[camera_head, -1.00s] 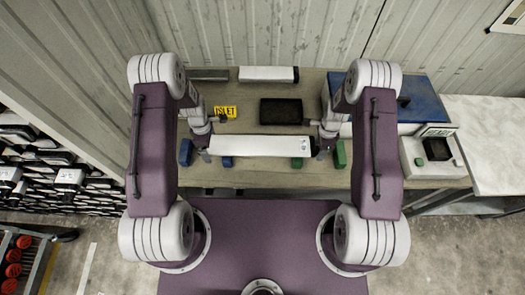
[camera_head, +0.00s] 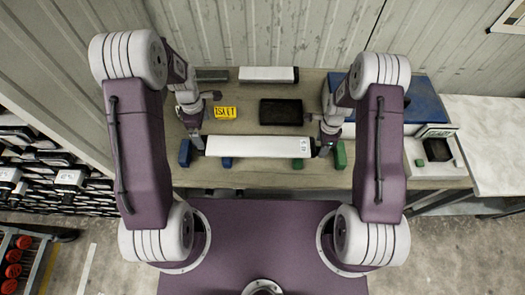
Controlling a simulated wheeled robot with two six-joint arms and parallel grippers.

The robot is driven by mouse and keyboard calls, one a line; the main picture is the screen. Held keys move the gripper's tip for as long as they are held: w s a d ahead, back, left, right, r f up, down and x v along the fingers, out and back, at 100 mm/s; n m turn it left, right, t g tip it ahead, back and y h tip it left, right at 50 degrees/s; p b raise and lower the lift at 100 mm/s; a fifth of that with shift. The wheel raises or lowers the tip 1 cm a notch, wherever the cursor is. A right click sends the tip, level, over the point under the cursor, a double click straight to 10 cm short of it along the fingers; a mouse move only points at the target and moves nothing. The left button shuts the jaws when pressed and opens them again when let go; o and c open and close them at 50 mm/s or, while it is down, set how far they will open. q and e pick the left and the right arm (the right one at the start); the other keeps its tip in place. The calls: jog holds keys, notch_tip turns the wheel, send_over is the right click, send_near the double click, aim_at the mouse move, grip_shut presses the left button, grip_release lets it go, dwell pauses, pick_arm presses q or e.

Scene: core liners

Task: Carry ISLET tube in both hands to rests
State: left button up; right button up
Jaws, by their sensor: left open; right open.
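A long white tube (camera_head: 255,146) with dark ends lies level across the near part of the table, left to right. It appears to lie over a blue block (camera_head: 226,162) and a green block (camera_head: 297,163), which show at its near edge; contact is hard to see. A yellow card (camera_head: 225,112) with dark letters, seemingly ISLET, is behind its left part. My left gripper (camera_head: 197,143) is open by the tube's left end. My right gripper (camera_head: 326,150) is open by its right end. Neither visibly holds the tube.
Outer blue (camera_head: 185,152) and green (camera_head: 340,155) blocks flank the tube. A black tray (camera_head: 281,112) lies behind it. Another white tube (camera_head: 268,74) and a grey bar (camera_head: 212,75) lie at the back. A blue case (camera_head: 420,100) and a white device (camera_head: 432,155) stand right.

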notch_tip(320, 180, up, 9)
jog(key=shift+s+f, duration=0.1)
dwell(0.5)
